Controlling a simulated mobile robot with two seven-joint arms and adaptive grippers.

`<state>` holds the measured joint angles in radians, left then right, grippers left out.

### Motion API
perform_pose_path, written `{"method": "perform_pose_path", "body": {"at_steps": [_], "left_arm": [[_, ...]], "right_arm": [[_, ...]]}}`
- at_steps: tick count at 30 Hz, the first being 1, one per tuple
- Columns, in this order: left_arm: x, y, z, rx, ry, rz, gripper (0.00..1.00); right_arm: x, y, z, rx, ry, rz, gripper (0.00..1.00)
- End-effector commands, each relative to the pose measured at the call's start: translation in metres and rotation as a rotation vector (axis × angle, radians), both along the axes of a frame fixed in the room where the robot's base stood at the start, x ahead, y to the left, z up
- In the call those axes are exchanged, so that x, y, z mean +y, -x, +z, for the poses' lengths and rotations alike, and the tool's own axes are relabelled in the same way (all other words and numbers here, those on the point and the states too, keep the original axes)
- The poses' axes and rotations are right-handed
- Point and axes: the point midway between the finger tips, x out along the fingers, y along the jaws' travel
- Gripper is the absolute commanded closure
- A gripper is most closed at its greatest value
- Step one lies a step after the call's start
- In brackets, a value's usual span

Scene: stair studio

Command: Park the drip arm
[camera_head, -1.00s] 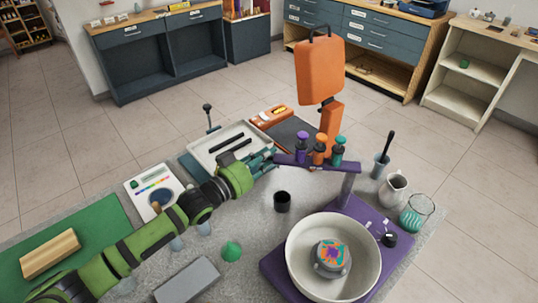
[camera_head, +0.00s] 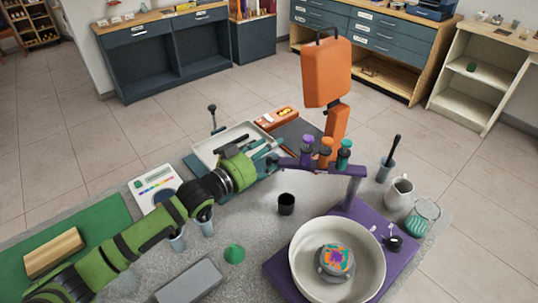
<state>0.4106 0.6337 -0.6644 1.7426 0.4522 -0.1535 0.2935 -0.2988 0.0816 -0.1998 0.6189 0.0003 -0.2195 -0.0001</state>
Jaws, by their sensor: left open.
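The purple drip arm (camera_head: 295,166) is a flat bar on a purple post (camera_head: 353,190), reaching left from it. It carries three dropper bottles: purple (camera_head: 307,150), orange (camera_head: 325,152) and teal (camera_head: 344,154). The post stands on a purple base (camera_head: 402,254) beside a white bowl (camera_head: 303,268), which holds a round piece with a multicoloured top (camera_head: 336,260). The bar's left end is away from over the bowl's middle. My left gripper (camera_head: 267,155) is open, with teal fingers close to the bar's left end; I cannot tell whether they touch.
A pale tray (camera_head: 205,150) lies behind my left arm. A black cup (camera_head: 286,204), green cone (camera_head: 234,253) and grey block (camera_head: 188,281) stand in front. A white jug (camera_head: 399,192) and glass vessel (camera_head: 422,216) are at the right.

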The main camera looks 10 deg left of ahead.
Motion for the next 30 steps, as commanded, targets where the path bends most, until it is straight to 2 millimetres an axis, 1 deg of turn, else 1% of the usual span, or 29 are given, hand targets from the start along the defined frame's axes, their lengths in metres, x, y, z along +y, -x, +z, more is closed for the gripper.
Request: {"method": "perform_pose_path", "body": {"at_steps": [1,2,3,5,6,7,12,20,21,22,24,27,28,30], "left_arm": [[0.000,-0.003,0.039,-0.059,0.029,-0.006,0.52],[0.000,-0.003,0.046,-0.060,0.030,-0.006,0.52],[0.000,-0.003,0.054,-0.061,0.031,-0.006,0.47],[0.000,-0.003,0.064,-0.061,0.031,-0.006,0.38],[0.000,-0.003,0.071,-0.062,0.032,-0.006,0.31],[0.000,-0.003,0.075,-0.061,0.033,-0.006,0.26],[0.000,-0.003,0.090,-0.059,0.036,-0.006,0.26],[0.000,-0.003,0.093,-0.058,0.037,-0.006,0.26],[-0.004,0.003,0.032,0.089,-0.045,0.003,0.26],[-0.004,0.003,0.032,0.089,-0.045,0.003,0.29],[-0.003,0.003,0.032,0.089,-0.047,0.004,0.40],[0.003,0.004,0.031,0.088,-0.050,0.005,0.51],[0.006,0.004,0.031,0.088,-0.051,0.005,0.52],[0.011,0.005,0.031,0.088,-0.054,0.006,0.52]], "right_arm": [[0.001,0.000,0.001,0.000,-0.001,0.000,1.00],[0.001,0.000,0.001,0.000,-0.001,0.000,1.00],[0.001,0.000,0.001,0.000,-0.001,0.000,1.00],[0.001,0.000,0.001,0.000,-0.001,0.000,1.00],[0.001,0.000,0.002,0.000,-0.001,0.000,1.00],[0.001,0.000,0.002,0.000,-0.001,0.000,1.00],[0.001,0.001,0.003,0.000,-0.002,0.000,1.00],[0.001,0.001,0.003,0.000,-0.002,0.000,1.00],[0.001,0.001,0.003,0.000,-0.002,0.000,1.00],[0.001,0.000,0.004,0.000,-0.002,0.000,1.00],[0.002,0.000,0.004,-0.001,-0.002,0.000,1.00],[0.002,0.001,0.004,0.002,-0.003,-0.001,1.00],[0.002,0.002,0.004,0.003,-0.003,-0.001,1.00],[0.002,0.003,0.005,0.005,-0.003,-0.001,1.00]]}}
